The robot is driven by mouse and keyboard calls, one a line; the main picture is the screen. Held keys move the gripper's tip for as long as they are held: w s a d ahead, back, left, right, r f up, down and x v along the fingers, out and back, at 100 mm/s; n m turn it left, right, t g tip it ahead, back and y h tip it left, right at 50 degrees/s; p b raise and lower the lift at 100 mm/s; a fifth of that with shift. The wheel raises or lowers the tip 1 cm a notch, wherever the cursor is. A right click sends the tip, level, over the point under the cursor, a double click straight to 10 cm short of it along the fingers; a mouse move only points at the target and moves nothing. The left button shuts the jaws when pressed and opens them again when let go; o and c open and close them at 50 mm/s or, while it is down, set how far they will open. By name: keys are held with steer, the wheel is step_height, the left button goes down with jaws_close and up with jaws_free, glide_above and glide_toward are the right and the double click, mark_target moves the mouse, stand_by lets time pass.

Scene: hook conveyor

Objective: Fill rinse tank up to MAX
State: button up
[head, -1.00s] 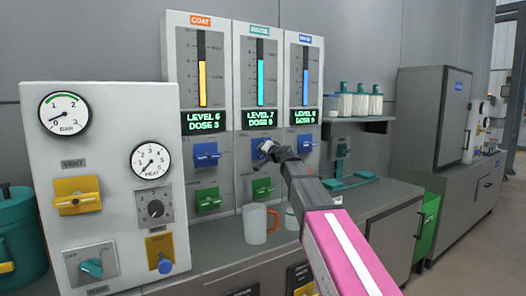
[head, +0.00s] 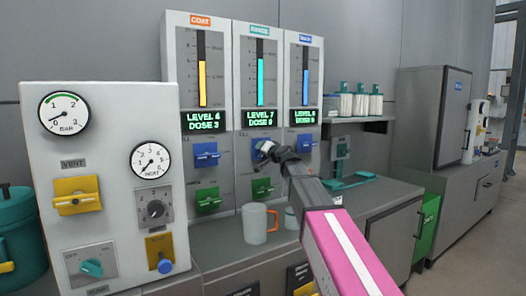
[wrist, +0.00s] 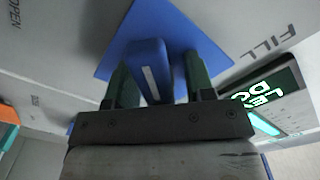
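The rinse tank is the middle panel, with a teal label (head: 259,31), a gauge with a teal column (head: 260,80) and a green display (head: 260,119) reading LEVEL 7 and a dose. The column ends below the top of its scale; I cannot read a MAX mark. Its blue fill handle (wrist: 150,70) stands on a blue plate (wrist: 185,30). My gripper (wrist: 160,85) is at this handle, one finger on each side, with a gap seen on the right. In the head view my gripper (head: 265,152) hides most of the handle. A green handle (head: 262,188) sits below.
The coat panel (head: 201,20) stands left and another panel with a blue gauge (head: 305,39) right, each with similar handles. A mug (head: 255,225) with an orange handle stands on the counter below. A box with dials (head: 100,110) stands front left. Bottles (head: 360,103) stand on a shelf.

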steer(key=v, duration=1)
steer(key=shift+s+d, duration=0.25)
steer(key=shift+s, duration=0.05)
steer(key=shift+r, duration=0.1)
stand_by(2.2)
step_height(320, 180, up, 3)
steer(key=d+n+g+y, duration=0.1)
steer(key=d+n+g, duration=0.2)
steer(key=g, duration=0.2)
steer(key=x, duration=1.1)
steer(key=shift+w, duration=0.15)
steer(key=shift+m+g, duration=0.3)
jaws_close()
